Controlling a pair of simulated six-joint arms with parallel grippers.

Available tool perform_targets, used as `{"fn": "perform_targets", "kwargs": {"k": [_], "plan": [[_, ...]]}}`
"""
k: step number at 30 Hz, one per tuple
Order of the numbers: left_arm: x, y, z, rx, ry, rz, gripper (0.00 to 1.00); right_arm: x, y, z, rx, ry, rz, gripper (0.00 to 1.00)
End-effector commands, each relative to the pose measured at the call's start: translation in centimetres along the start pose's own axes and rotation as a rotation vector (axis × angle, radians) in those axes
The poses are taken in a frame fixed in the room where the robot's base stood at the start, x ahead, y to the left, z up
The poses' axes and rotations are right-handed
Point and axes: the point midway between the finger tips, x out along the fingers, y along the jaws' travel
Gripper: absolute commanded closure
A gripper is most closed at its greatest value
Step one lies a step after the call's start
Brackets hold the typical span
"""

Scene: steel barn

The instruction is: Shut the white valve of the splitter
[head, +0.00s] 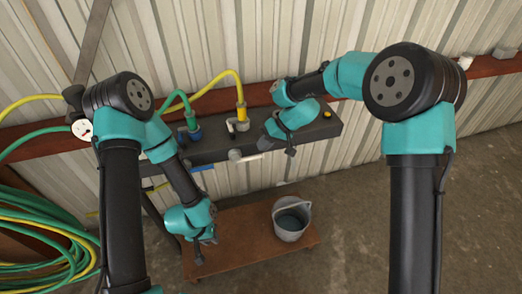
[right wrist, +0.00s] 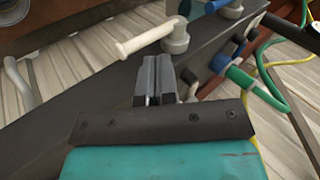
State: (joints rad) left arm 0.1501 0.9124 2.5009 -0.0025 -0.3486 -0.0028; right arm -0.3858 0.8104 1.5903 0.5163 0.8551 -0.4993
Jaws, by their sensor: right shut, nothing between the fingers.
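The splitter is a dark bar (head: 320,127) along the wall. Its white valve has a pale round body (head: 235,155) and a white lever (head: 250,158) pointing right, roughly along the bar. In the right wrist view the white lever (right wrist: 148,40) runs left from its body (right wrist: 176,36), just beyond my fingertips. My right gripper (head: 290,150) is shut and empty, over the bar to the right of the lever; its fingers (right wrist: 155,78) look apart from the lever. My left gripper (head: 203,242) is low over the bench; its finger opening is unclear.
A blue lever (head: 203,167) sits left of the white valve. Green (head: 177,97) and yellow (head: 228,74) hoses rise from the bar. A grey bucket (head: 291,222) stands on the low brown bench (head: 240,262). Coiled hoses (head: 35,235) hang at left.

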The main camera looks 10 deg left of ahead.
Motion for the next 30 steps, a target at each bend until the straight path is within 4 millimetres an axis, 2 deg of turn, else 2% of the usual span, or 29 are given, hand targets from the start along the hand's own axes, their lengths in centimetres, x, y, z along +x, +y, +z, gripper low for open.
{"fn": "perform_targets", "kwargs": {"k": [1, 6, 13, 18, 30], "plan": [[0.0, 0.0, 0.0, 0.0, 0.0, 0.0, 0.73, -1.0, 0.8, 0.1, 0.005, 0.004, 0.0, 1.0], [0.0, 0.0, 0.0, 0.0, 0.0, 0.0, 0.73, -4.0, 2.3, 0.4, 0.003, 0.005, 0.0, 1.0], [0.0, 0.0, 0.0, 0.0, 0.0, 0.0, 0.73, -7.0, 3.9, 0.7, 0.002, 0.004, 0.0, 1.0], [0.0, 0.0, 0.0, 0.0, 0.0, 0.0, 0.73, -8.0, 4.3, 0.8, 0.001, 0.003, -0.001, 1.0], [0.0, 0.0, 0.0, 0.0, 0.0, 0.0, 0.73, -8.0, 4.3, 0.8, 0.0, 0.003, -0.001, 1.0]]}}
